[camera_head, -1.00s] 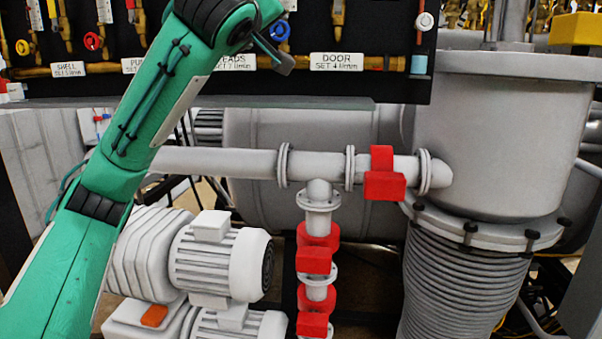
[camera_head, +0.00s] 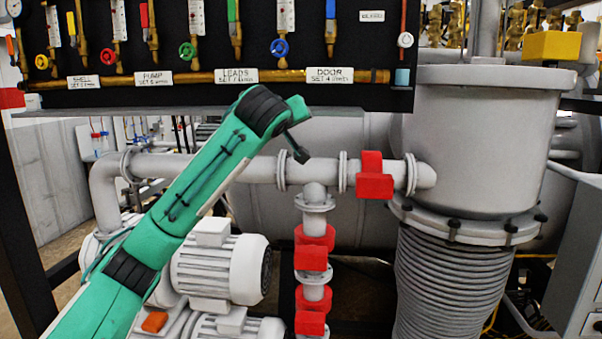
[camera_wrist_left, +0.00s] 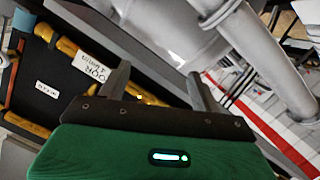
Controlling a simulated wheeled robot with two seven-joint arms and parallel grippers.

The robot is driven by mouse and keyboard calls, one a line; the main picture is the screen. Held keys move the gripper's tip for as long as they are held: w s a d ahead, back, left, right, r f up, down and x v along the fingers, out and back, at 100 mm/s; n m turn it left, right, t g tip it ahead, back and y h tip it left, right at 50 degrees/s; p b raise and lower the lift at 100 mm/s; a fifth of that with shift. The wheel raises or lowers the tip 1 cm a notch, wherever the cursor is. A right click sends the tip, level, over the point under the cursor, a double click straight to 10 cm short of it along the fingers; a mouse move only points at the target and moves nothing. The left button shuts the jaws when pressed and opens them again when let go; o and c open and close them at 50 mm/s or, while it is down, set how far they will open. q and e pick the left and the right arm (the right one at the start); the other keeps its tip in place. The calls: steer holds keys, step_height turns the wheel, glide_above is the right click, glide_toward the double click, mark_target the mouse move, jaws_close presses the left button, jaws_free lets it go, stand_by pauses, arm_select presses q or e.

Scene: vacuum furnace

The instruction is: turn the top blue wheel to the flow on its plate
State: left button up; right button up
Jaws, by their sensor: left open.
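The blue wheel (camera_head: 279,47) is on the black flow panel, above and between the LEADS plate (camera_head: 237,75) and the DOOR plate (camera_head: 330,74). A white scale tube (camera_head: 286,15) stands just above it. The DOOR plate reads SET 4 l/min. My left arm crosses the head view below the panel, its end apart from the wheel. In the left wrist view my left gripper (camera_wrist_left: 158,82) is open with nothing between its fingers. The DOOR plate (camera_wrist_left: 90,66) shows beyond the left finger, partly hidden. The blue wheel cannot be made out there. My right gripper is not in view.
Yellow (camera_head: 41,61), red (camera_head: 107,58) and green (camera_head: 187,50) wheels sit left of the blue one. A brass pipe (camera_head: 290,76) and a ledge (camera_head: 340,110) run under the wheels. A grey pipe with red valves (camera_head: 375,185) lies below, beside the large grey vessel (camera_head: 480,140).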

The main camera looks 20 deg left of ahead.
arm_select(q)
steer(key=w+f+m+g+b, duration=0.1)
steer(key=w+f, duration=0.5)
steer(key=f, duration=0.7)
steer(key=shift+h, duration=0.4)
steer(key=shift+a, duration=0.1)
